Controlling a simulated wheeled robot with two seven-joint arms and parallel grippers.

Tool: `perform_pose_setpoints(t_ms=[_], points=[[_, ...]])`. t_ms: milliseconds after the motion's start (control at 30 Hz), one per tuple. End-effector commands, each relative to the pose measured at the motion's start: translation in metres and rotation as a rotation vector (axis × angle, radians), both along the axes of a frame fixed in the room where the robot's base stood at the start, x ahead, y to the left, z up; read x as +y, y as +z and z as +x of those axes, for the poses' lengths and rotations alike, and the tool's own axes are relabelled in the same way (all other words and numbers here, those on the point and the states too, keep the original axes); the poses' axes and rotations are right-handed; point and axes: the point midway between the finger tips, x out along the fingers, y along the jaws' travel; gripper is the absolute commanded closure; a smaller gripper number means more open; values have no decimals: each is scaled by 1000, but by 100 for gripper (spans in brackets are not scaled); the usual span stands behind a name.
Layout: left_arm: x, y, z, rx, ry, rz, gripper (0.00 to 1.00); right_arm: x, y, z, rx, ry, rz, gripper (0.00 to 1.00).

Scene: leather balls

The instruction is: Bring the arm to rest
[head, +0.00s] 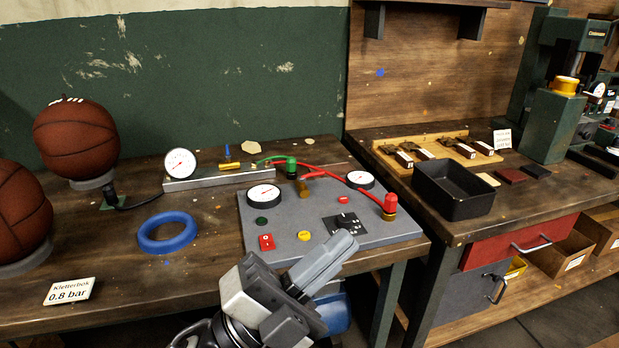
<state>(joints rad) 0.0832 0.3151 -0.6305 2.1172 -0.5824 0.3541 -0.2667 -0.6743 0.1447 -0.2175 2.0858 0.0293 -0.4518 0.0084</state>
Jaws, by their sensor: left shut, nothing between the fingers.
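My left gripper (328,258) comes in from the bottom of the head view, in front of the near edge of the left bench. Its two grey fingers are together with nothing between them and point up and to the right. In the picture the fingertips overlap the lower edge of the grey control panel (375,232); I cannot tell whether they touch it. My right gripper is not in view.
On the left bench are two basketballs (76,138) on stands, a blue ring (167,232), a gauge bar (215,177) and a sign (69,291). A black bin (453,190) stands on the right bench. Bare wood lies left of the panel.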

Motion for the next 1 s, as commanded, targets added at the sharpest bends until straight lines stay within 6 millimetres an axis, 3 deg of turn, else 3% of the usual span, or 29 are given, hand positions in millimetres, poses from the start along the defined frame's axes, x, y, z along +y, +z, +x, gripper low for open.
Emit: perform_pose_setpoints(t_ms=[33, 100, 200, 267, 400, 500, 600, 700, 1000], points=[[19, -32, 21, 224, 72, -61, 100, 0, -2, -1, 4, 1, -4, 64], [45, -75, 39, 486, 158, -133, 100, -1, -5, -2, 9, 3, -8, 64], [79, -143, 46, 827, 270, -225, 100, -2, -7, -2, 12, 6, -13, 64], [98, -185, 41, 1015, 334, -276, 100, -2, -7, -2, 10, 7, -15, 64], [135, -269, 6, 1387, 465, -379, 100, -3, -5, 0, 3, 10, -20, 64], [151, -310, -23, 1577, 535, -434, 100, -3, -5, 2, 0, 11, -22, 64], [161, -335, -46, 1697, 581, -470, 100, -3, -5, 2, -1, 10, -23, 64], [166, -346, -58, 1757, 605, -489, 100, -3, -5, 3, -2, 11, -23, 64], [167, -349, -60, 1770, 610, -491, 100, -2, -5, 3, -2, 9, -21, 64]])
